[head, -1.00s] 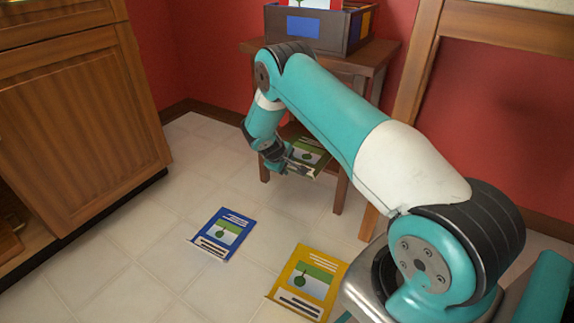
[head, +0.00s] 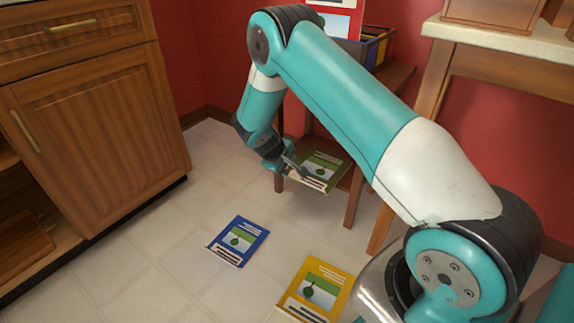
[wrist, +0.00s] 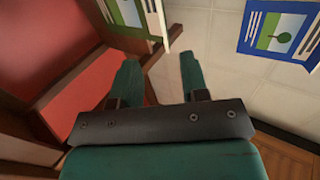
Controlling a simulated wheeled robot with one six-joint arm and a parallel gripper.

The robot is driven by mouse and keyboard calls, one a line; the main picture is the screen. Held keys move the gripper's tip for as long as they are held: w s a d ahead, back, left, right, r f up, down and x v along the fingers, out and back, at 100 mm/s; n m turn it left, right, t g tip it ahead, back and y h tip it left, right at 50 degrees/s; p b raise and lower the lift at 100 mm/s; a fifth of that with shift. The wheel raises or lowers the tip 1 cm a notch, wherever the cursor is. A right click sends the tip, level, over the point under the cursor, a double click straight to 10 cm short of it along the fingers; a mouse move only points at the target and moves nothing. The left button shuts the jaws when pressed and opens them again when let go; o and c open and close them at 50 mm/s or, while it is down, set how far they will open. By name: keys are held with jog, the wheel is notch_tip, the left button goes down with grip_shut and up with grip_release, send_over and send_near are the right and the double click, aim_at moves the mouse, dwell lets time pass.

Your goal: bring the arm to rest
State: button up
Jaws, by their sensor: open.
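My arm is bent over in the head view, with its forearm hanging down. My gripper (head: 290,168) is beside the left edge of the green book (head: 322,170). In the wrist view its two fingers (wrist: 160,76) stand apart with only floor and wall between them. The green book (wrist: 128,14) shows there beyond the left finger; whether they touch is unclear. In the head view this book lies on the low shelf (head: 350,182) of a small wooden table and sticks out over its front.
A blue book (head: 238,241) and a yellow book (head: 318,290) lie on the floor. A box (head: 376,48) with a red book (head: 340,22) stands on the small table (head: 398,74). A wooden cabinet (head: 95,130) is at left, a light-topped counter (head: 490,38) at right.

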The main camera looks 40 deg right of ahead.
dwell(0.3)
jog(key=s+a+r+y+p, duration=0.1)
jog(key=s+a+r+y, duration=0.3)
jog(key=a+r, duration=0.6)
jog(key=s+a+r+y+p, duration=0.2)
jog(key=s+a+r, duration=0.45)
jog(key=r, duration=0.55)
jog(key=s+a+r+n+g+y+p, duration=0.1)
jog(key=s+a+r, duration=0.2)
jog(key=s+r, duration=0.35)
jog(key=s+a+r+n+y+p, duration=0.1)
jog(key=s+a+r+y, duration=0.15)
jog(key=s, duration=0.65)
jog(key=s+a+r+n+g+y+p, duration=0.1)
jog(key=s+a+r, duration=0.35)
jog(key=s, duration=0.35)
notch_tip(320, 180, up, 37)
jog(key=p, duration=3.7)
jog(key=shift+w+d+f, duration=0.15)
jog(key=shift+w, duration=0.25)
jog(key=shift+d, duration=0.1)
